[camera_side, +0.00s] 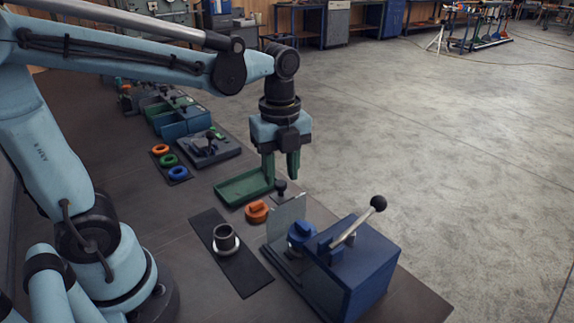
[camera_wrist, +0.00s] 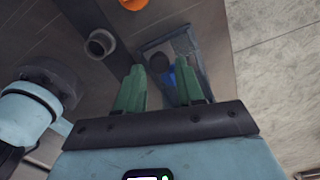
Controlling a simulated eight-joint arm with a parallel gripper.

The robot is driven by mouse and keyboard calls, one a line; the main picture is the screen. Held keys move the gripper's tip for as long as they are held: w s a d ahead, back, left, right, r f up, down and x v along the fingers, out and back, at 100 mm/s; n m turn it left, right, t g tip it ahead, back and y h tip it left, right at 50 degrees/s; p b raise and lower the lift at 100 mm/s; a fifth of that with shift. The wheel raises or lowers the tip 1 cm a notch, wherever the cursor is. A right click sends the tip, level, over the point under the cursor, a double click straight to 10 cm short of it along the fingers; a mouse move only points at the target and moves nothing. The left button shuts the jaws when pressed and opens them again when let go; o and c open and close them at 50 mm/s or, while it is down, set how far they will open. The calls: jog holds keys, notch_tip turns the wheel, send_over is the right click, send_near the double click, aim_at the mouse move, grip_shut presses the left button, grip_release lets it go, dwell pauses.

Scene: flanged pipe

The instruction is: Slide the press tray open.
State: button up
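The press (camera_side: 358,268) is a blue box at the front right of the bench, with a grey lever ending in a black ball knob (camera_side: 378,203). A dark low plate, seemingly its tray (camera_side: 276,250), shows at its left side, partly hidden behind a clear panel (camera_side: 287,222). A blue round part (camera_side: 301,234) sits by the panel. A small dark knob (camera_side: 281,187) stands behind the panel. My gripper (camera_side: 281,175) points down above this knob, its green fingers apart and seemingly empty. In the wrist view my gripper (camera_wrist: 162,86) shows spread fingers, with the press (camera_wrist: 168,48) beyond them.
A grey flanged pipe (camera_side: 226,239) stands on a black mat (camera_side: 246,273) left of the press. An orange part (camera_side: 256,211) and a green tray (camera_side: 240,189) lie near my gripper. Coloured rings, blue bins and a lever fixture stand farther back. The bench edge is close on the right.

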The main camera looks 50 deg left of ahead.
notch_tip(320, 180, up, 10)
jog(key=shift+r, duration=0.25)
dwell(0.6)
jog(key=s, duration=1.6)
jog(key=shift+a, duration=0.35)
jog(key=shift+w, duration=0.1)
jog(key=w, duration=1.1)
jog(key=shift+w+d, duration=0.25)
jog(key=shift+w, duration=0.15)
jog(key=shift+s, duration=0.1)
